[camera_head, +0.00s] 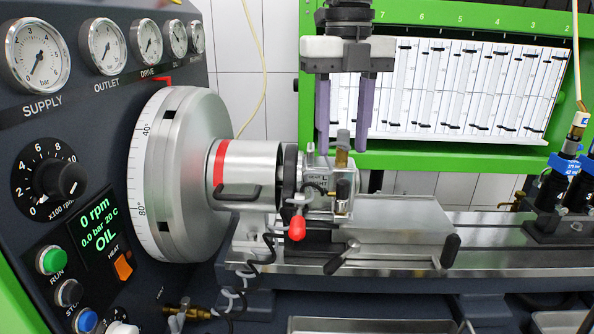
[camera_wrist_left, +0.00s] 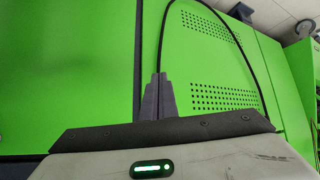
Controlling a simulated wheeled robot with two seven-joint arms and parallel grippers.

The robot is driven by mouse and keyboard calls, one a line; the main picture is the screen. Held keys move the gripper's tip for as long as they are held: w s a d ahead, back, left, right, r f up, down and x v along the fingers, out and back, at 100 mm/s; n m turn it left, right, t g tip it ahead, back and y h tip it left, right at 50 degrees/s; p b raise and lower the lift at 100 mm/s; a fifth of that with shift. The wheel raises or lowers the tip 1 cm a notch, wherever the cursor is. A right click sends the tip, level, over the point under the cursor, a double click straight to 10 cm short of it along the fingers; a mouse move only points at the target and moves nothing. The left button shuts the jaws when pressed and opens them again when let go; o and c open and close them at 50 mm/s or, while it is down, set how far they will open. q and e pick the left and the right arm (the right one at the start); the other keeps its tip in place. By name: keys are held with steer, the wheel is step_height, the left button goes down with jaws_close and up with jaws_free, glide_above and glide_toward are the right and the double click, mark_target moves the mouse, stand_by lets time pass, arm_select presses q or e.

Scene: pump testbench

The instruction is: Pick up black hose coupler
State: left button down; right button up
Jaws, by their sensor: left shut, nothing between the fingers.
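I cannot pick out a black hose coupler with certainty in either view. My right gripper (camera_head: 343,148) points straight down with its two purple-grey fingers apart, over the pump (camera_head: 332,190) on the bench. An upright brass fitting (camera_head: 341,158) with a grey top shows between the fingertips in the head view. I cannot tell the depth between it and the fingers, and nothing looks gripped. My left gripper (camera_wrist_left: 158,80) is shut and empty in the left wrist view, in front of a green cabinet (camera_wrist_left: 75,70). It is not in the head view.
A large silver flywheel (camera_head: 180,175) and a gauge panel (camera_head: 100,130) fill the left. A red-tipped lever (camera_head: 297,228) hangs beside the pump. Black and blue fittings (camera_head: 553,185) with hoses stand at the right on the rail (camera_head: 490,230). A black cable (camera_wrist_left: 215,15) arcs behind my left gripper.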

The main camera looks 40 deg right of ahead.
mark_target(343, 181)
steer(key=shift+w+f, duration=0.15)
steer(key=shift+f, duration=0.05)
steer(key=f, duration=0.1)
steer(key=s+f, duration=0.1)
steer(key=f, duration=0.1)
steer(key=shift+s+f, duration=0.1)
steer(key=shift+f, duration=0.35)
steer(key=f, duration=0.5)
steer(key=shift+d+p, duration=0.35)
steer(key=shift+w+f, duration=0.2)
steer(key=shift+w, duration=0.05)
steer(key=c, duration=0.9)
arm_select(q)
steer(key=shift+s, duration=0.85)
arm_select(e)
jaws_close()
